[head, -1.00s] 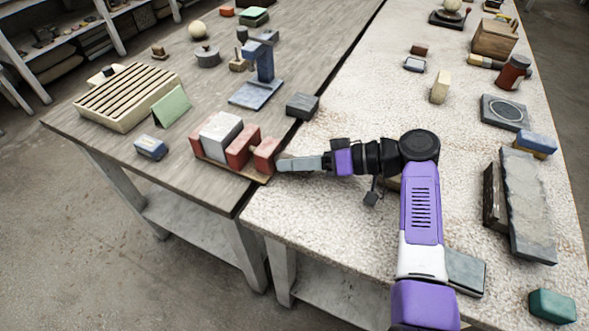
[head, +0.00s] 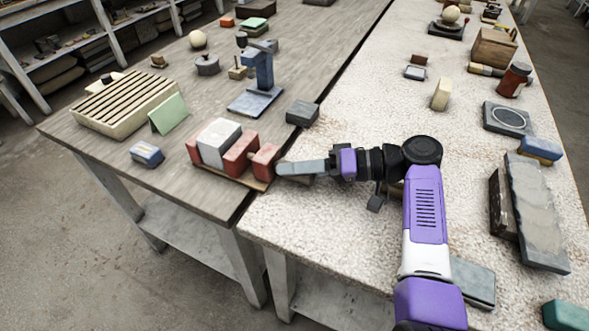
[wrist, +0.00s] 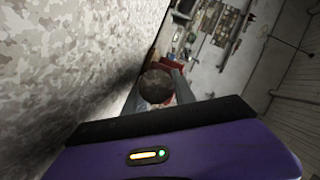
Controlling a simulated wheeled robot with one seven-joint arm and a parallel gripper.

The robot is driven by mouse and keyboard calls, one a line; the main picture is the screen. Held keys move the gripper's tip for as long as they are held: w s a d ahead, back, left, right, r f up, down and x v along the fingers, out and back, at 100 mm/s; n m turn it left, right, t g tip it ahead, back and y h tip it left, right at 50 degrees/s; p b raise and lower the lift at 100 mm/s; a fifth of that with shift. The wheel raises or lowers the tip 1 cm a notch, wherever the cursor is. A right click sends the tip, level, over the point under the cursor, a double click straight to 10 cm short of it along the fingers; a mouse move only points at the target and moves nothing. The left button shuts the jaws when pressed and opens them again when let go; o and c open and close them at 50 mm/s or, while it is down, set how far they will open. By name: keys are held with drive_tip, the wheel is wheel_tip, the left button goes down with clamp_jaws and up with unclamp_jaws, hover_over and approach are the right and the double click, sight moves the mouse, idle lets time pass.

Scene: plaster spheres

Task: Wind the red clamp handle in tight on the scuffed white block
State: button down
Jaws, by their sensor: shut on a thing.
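The clamp has red jaws (head: 240,152) on a thin wooden base on the grey wooden table. The white block (head: 218,142) sits between its left and right red jaws. From this angle I cannot tell whether the right jaw touches the block. The red clamp handle (head: 264,158) is at the clamp's right end. My gripper (head: 281,168) reaches in from the right and is shut on the handle, its fingers hiding part of it. In the wrist view, a dark round end (wrist: 157,86) shows between the fingers, with red behind it.
A blue-grey stand (head: 258,85), a dark block (head: 302,112), a blue block (head: 147,154), a green card (head: 169,112) and a slatted cream tray (head: 124,103) surround the clamp. A gap separates the two tables.

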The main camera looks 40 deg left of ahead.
drive_tip(key=c, duration=1)
unclamp_jaws()
wheel_tip(320, 180, up, 20)
drive_tip(key=shift+p, duration=0.7)
drive_tip(key=shift+c, duration=0.5)
